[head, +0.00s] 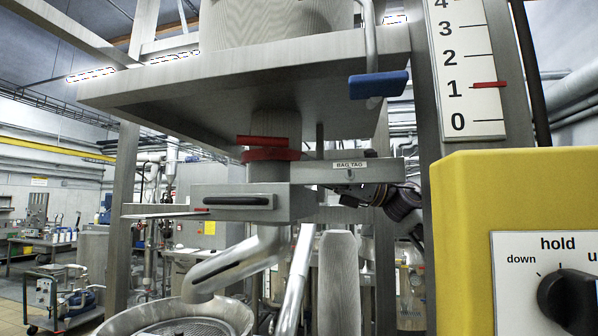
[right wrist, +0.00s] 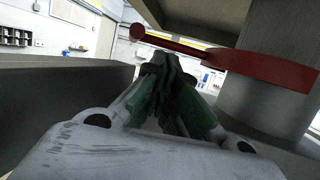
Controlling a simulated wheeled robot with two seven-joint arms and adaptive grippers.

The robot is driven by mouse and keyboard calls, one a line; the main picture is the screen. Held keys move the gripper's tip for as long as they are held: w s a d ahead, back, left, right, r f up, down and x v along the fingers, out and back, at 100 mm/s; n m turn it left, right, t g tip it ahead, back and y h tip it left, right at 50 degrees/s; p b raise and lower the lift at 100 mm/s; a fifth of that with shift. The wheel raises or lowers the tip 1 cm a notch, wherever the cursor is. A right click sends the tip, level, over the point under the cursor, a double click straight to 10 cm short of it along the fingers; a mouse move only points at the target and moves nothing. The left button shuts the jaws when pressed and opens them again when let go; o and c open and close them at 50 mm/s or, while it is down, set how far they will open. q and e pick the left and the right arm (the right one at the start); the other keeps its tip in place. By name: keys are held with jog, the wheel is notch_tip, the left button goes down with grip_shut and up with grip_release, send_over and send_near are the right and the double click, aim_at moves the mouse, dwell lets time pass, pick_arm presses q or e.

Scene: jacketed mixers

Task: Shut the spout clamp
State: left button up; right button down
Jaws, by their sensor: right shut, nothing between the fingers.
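The red spout clamp (head: 270,155) sits around the grey spout under the steel platform, with a red lever bar (head: 262,141) just above its band. In the right wrist view the clamp's red band (right wrist: 275,67) wraps the spout, and a red arm with a rounded end (right wrist: 137,31) sticks out to the left. My right gripper (head: 352,199) is partly hidden behind the bag tag bar. Its green-lined fingers (right wrist: 162,62) are shut and empty, with their tips close below the red arm; I cannot tell if they touch it. My left gripper is out of view.
A grey box with a black handle (head: 236,201) is below the clamp. A blue-handled lever (head: 378,85) hangs at the platform edge. A yellow control box (head: 460,200) with a knob fills the right; a round vessel (head: 130,322) is below.

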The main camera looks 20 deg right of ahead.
jog(key=b+v, duration=0.2)
jog(key=v, duration=0.5)
jog(key=shift+s, duration=0.4)
jog(key=shift+w+a, duration=0.1)
